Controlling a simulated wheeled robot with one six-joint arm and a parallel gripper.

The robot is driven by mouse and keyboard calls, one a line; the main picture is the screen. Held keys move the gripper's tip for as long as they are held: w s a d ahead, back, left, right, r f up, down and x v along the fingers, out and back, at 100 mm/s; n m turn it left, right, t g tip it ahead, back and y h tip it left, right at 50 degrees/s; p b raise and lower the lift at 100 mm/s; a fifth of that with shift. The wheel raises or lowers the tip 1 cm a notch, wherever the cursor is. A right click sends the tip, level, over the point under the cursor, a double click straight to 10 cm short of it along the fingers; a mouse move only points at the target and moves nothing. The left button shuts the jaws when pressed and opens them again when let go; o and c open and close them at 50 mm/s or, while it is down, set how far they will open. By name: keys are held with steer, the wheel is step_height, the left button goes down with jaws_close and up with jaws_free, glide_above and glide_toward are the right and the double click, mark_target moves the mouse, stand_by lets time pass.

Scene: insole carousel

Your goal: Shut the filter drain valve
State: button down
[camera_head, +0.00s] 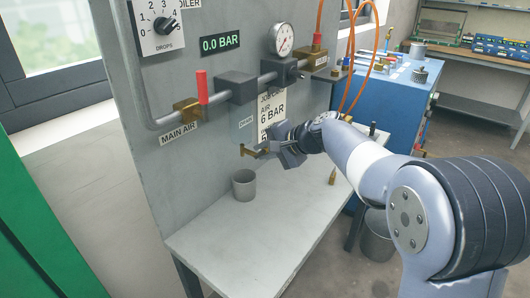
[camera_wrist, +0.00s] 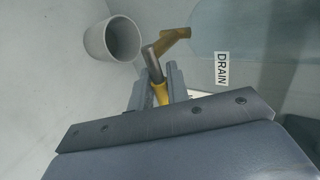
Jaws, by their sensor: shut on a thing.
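The filter drain valve (camera_head: 246,151) is a small brass fitting below the filter, near the DRAIN label (camera_head: 245,123). In the wrist view its yellow-brass body (camera_wrist: 176,36) is at top centre, and a grey stem with a yellow end reaches down between my fingers. My gripper (camera_head: 268,152) is shut on this drain valve lever (camera_wrist: 153,62), and its fingers (camera_wrist: 158,85) hide part of it. The DRAIN label also shows in the wrist view (camera_wrist: 222,69), right of the valve.
A grey cup (camera_head: 243,188) stands on the bench (camera_head: 235,235) below and left of the valve. The panel (camera_head: 195,165) rises behind, with a red-handled main air valve (camera_head: 202,88), a gauge (camera_head: 281,39) and a 0.0 BAR display (camera_head: 220,43). A blue cabinet (camera_head: 385,105) stands to the right.

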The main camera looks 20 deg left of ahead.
steer(key=c, duration=1.4)
jaws_free()
steer(key=shift+c, duration=0.2)
steer(key=shift+d, duration=0.1)
steer(key=v, duration=1)
steer(key=shift+d+r, duration=0.2)
steer(key=shift+r, duration=0.05)
steer(key=shift+s, duration=0.1)
steer(key=x, duration=1.1)
steer(key=shift+d, duration=0.1)
